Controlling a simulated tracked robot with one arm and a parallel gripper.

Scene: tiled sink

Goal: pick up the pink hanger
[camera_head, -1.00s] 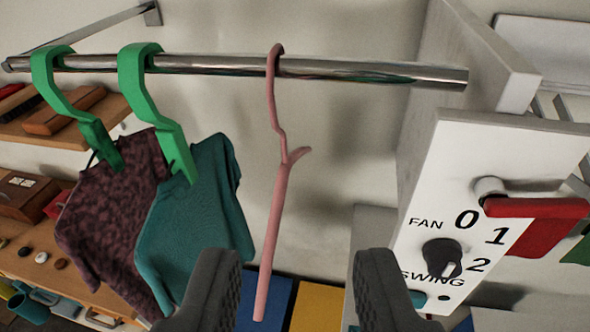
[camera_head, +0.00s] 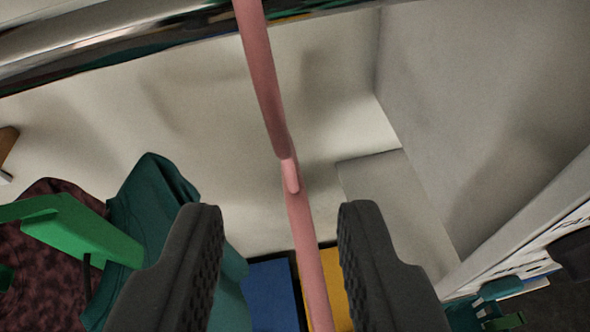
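The pink hanger (camera_head: 264,85) runs down the middle of the view, from the metal rod (camera_head: 95,50) at the top to the bottom edge. Its hook top is out of view. My gripper (camera_head: 281,215) is open, with one dark finger on each side of the hanger's lower part. The hanger passes through the gap, and I see space between it and both fingers. Whether it lies fully between the fingertips in depth, I cannot tell.
A green hanger (camera_head: 85,235) with a teal garment (camera_head: 150,205) and a dark patterned garment (camera_head: 45,265) hang close at left. A white panel (camera_head: 540,235) stands at right. Blue (camera_head: 272,293) and yellow (camera_head: 338,285) surfaces lie below.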

